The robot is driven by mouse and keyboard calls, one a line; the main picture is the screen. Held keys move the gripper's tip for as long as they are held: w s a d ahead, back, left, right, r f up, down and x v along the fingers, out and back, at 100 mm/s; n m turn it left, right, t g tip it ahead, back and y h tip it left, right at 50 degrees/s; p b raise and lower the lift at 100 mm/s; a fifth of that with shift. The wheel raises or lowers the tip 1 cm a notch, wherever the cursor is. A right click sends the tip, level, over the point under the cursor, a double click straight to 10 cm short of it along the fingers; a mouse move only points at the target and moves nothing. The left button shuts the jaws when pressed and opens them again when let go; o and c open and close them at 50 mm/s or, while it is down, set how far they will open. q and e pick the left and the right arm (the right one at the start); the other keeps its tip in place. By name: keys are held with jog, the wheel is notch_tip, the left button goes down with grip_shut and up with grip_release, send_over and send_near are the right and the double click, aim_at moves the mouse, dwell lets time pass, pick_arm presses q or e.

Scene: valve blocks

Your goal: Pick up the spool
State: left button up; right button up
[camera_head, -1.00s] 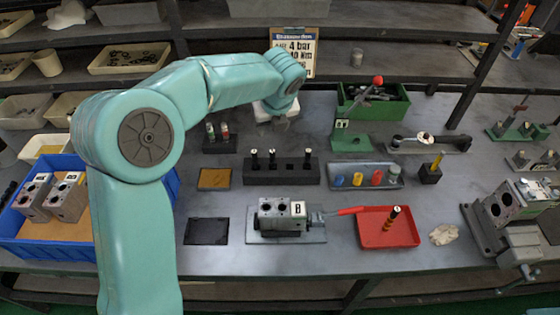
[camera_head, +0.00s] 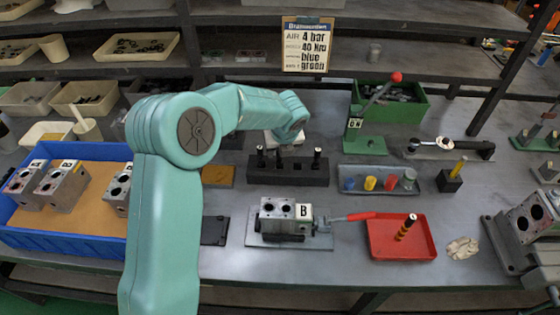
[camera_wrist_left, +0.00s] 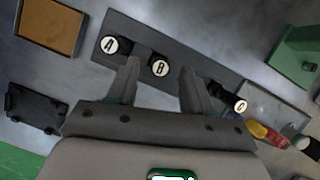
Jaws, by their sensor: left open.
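A black rack (camera_head: 290,173) stands mid-table with three upright dark spools. In the left wrist view their white caps read A (camera_wrist_left: 110,45), B (camera_wrist_left: 160,68) and C (camera_wrist_left: 240,106). A gap lies between B and C. My left gripper (camera_wrist_left: 159,68) is open over the rack, with cap B between its fingertips in that view. I cannot tell whether the fingers reach down around it. In the head view the wrist hangs just behind the rack and the fingers are hard to make out. A black pin with orange bands (camera_head: 406,228) stands tilted in the red tray (camera_head: 385,247).
A valve block marked B (camera_head: 283,216) sits on a plate in front of the rack, with a red-handled lever (camera_head: 350,216) at its right. A blue bin (camera_head: 70,245) with several blocks is at left. A tray of coloured pieces (camera_head: 350,172) is right of the rack.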

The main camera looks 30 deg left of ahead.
aim_at(278, 155)
pick_arm(q)
jog(key=x, duration=0.5)
jog(key=shift+w+a+f+p, duration=0.15)
jog(key=shift+p, duration=0.2)
jog(key=shift+s+r, duration=0.2)
jog(key=shift+s, duration=0.05)
jog(key=shift+w+f, duration=0.15)
grip_shut()
